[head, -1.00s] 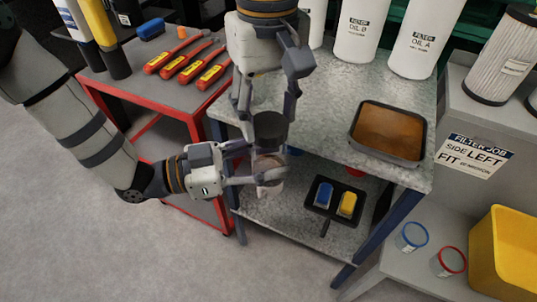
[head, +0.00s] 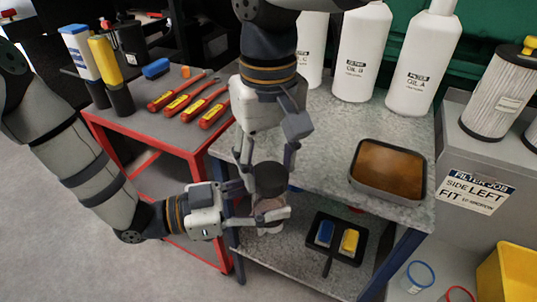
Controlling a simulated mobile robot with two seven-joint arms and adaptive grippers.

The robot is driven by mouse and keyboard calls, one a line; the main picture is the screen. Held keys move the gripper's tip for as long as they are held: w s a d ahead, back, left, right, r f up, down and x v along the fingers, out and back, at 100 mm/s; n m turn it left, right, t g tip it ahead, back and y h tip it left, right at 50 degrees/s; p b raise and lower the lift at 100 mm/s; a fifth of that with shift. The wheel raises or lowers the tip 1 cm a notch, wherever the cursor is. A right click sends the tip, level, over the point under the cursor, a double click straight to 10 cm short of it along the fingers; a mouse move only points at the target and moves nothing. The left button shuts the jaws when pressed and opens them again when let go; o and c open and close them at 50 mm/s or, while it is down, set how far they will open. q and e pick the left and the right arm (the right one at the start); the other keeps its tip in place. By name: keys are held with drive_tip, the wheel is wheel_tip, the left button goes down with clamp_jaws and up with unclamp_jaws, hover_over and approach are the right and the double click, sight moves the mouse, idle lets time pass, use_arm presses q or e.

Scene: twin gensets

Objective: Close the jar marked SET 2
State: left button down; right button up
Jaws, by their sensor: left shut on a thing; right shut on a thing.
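A small clear jar with pinkish contents (head: 268,214) is in the grip of my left gripper (head: 262,204), which reaches in from the left. The fingers hide part of the jar, and I cannot read a marking on it. My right gripper (head: 268,170) points down from above and is shut on a dark round lid (head: 271,182). The lid is directly over the jar's mouth, very close to it or touching. I cannot tell whether it is seated. Both are held in the air at the front of the metal bench (head: 320,140).
A pan of brown liquid (head: 389,170) and white oil bottles (head: 368,50) stand on the bench. A tray with blue and yellow items (head: 337,240) is on its lower shelf. A red cart (head: 150,112) with orange-handled tools stands left. Blue-rimmed (head: 419,276) and red-rimmed containers are at lower right.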

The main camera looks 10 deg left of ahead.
drive_tip(key=shift+f, duration=0.55)
idle(0.4)
drive_tip(key=m, duration=0.3)
drive_tip(key=shift+d, duration=0.1)
drive_tip(key=m, duration=1)
drive_tip(key=shift+d+m, duration=0.1)
drive_tip(key=shift+m, duration=0.3)
drive_tip(key=o, duration=0.7)
drive_tip(key=shift+r, duration=2.4)
